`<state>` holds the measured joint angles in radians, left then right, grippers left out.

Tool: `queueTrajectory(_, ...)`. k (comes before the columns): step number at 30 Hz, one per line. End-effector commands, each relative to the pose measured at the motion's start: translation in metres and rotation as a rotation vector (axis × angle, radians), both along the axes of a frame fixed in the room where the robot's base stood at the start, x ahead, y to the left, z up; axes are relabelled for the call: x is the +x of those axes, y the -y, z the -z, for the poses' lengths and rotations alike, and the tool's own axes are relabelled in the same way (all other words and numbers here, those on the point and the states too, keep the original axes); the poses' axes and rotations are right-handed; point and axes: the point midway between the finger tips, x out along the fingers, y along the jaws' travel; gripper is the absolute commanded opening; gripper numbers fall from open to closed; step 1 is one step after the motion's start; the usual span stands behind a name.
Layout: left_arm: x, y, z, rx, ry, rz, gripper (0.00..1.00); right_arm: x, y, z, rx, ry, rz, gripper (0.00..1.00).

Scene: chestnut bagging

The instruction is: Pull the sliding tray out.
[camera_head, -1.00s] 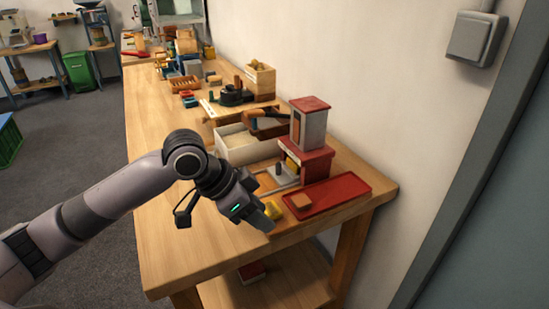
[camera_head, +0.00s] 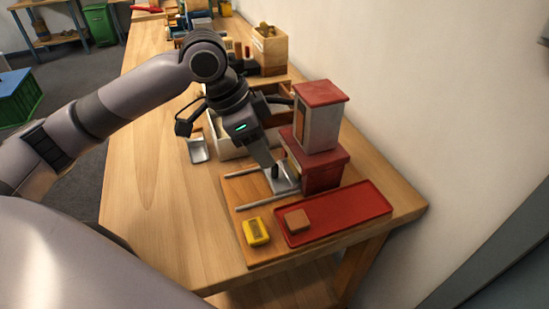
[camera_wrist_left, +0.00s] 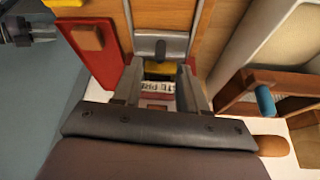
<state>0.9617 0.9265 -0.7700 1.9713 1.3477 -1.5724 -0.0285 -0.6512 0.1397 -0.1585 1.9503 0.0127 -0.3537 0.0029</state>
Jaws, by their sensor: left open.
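The sliding tray is a small grey metal plate (camera_head: 287,184) with a dark upright knob (camera_head: 275,171), on a wooden board at the foot of the red and grey machine (camera_head: 318,172). In the left wrist view the tray (camera_wrist_left: 176,42) and its knob (camera_wrist_left: 160,49) show near the top middle. My left gripper (camera_head: 272,165) is open and pointed down close to the knob. In the wrist view its fingers (camera_wrist_left: 160,78) spread to either side of the knob's line; I cannot tell whether they touch it. A dark jointed part at that view's left edge may be my right gripper.
Two metal rails (camera_head: 268,200) run along the board. A yellow block (camera_head: 256,231) and a red tray (camera_head: 345,211) with a brown block (camera_head: 297,220) lie on the near side. A white bin (camera_head: 228,149) and a metal scoop (camera_head: 198,150) stand farther back. The table's left side is clear.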

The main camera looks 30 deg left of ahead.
Motion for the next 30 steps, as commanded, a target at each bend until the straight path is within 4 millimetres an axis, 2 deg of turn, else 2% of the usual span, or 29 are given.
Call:
queueTrajectory(3,0.005,0.006,0.02,0.0,-0.004,0.0,0.42,-0.001,0.0,0.003,0.0,-0.003,-0.001,0.43)
queueTrajectory(9,0.011,0.013,0.042,-0.001,-0.001,-0.001,0.42,-0.001,0.0,0.005,0.0,-0.003,-0.001,0.43)
queueTrajectory(20,0.012,0.015,0.047,-0.001,0.001,0.0,0.42,-0.001,0.0,0.005,0.0,-0.002,-0.001,0.43)
queueTrajectory(21,0.012,0.015,0.047,-0.001,0.001,0.0,0.29,0.0,0.0,0.005,-0.001,-0.002,-0.001,0.43)
queueTrajectory(24,0.012,0.015,0.047,-0.001,0.001,0.0,0.0,0.0,0.0,0.005,0.0,-0.001,-0.001,0.43)
queueTrajectory(30,0.012,0.014,0.046,-0.001,0.0,-0.001,0.0,0.0,0.0,0.003,0.0,0.0,-0.001,0.43)
